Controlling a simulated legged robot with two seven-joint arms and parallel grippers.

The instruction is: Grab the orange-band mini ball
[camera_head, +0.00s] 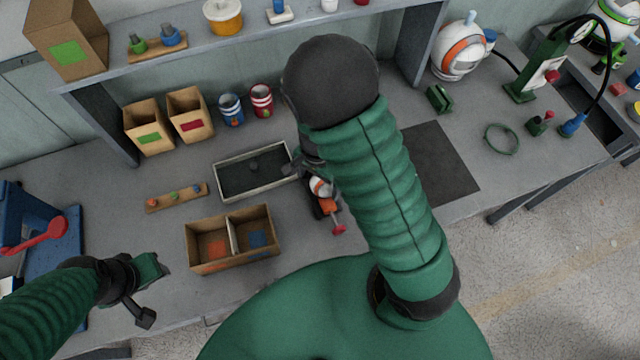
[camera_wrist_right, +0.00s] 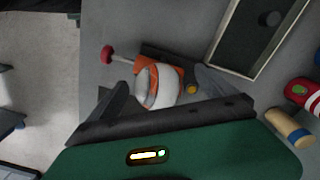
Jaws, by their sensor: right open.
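The mini ball, white with an orange band, shows in the right wrist view (camera_wrist_right: 157,86) and partly behind my right arm in the head view (camera_head: 320,187). It sits at a small orange-and-dark device with a red-knobbed rod (camera_head: 338,229). My right gripper (camera_wrist_right: 161,78) is open, its two fingers on either side of the ball with gaps visible. In the head view my right arm hides most of this gripper. My left gripper (camera_head: 151,294) is open and empty at the front left of the bench.
A dark-floored tray (camera_head: 222,196) lies left of the ball. A two-compartment cardboard box (camera_head: 192,262) stands in front of it. A wooden strip with small pegs (camera_head: 160,203) is farther left. A larger orange-banded ball (camera_head: 460,50) stands at the back right. A dark mat (camera_head: 440,165) lies right.

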